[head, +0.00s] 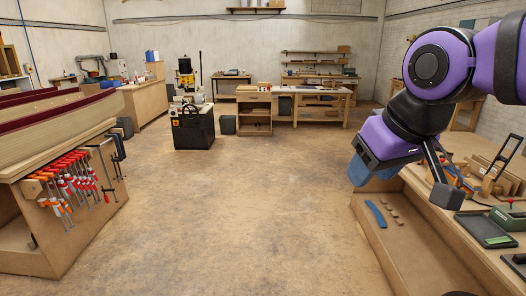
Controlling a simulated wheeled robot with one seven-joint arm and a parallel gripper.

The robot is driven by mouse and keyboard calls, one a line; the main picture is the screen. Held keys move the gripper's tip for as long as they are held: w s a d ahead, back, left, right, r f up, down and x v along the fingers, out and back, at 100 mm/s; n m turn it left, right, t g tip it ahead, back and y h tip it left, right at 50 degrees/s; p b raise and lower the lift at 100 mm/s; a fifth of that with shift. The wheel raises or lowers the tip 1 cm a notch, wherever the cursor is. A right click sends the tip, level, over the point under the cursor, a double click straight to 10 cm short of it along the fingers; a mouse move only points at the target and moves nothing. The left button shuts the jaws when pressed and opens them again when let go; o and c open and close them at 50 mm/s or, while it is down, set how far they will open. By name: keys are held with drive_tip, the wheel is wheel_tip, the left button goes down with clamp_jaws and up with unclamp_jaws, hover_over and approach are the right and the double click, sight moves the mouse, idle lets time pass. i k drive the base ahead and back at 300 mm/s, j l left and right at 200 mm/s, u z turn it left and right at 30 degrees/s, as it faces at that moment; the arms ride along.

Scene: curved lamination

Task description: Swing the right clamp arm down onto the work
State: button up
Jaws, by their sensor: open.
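My gripper (438,178) hangs at the end of my purple and black arm over the bench on the right. A dark finger shows, pointing down; its other fingertip is not clear, and nothing is seen held. A wooden work fixture (462,178) sits on the bench just behind and right of the gripper, partly hidden by it. A dark bent bar (500,158), perhaps a clamp arm, stands raised at the fixture's right. I cannot tell the right clamp arm for sure, nor the work under it.
A clamp rack (65,185) stands left. The floor (245,215) between is clear.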

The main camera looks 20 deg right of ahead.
sight(498, 157)
drive_tip(key=i+l+z, duration=0.25)
drive_tip(key=i+z, duration=0.2)
drive_tip(key=i+l+z, duration=0.1)
drive_tip(key=i+z, duration=0.7)
drive_tip(key=z, duration=0.15)
drive_tip(key=i, duration=0.2)
drive_tip(key=j+z, duration=0.05)
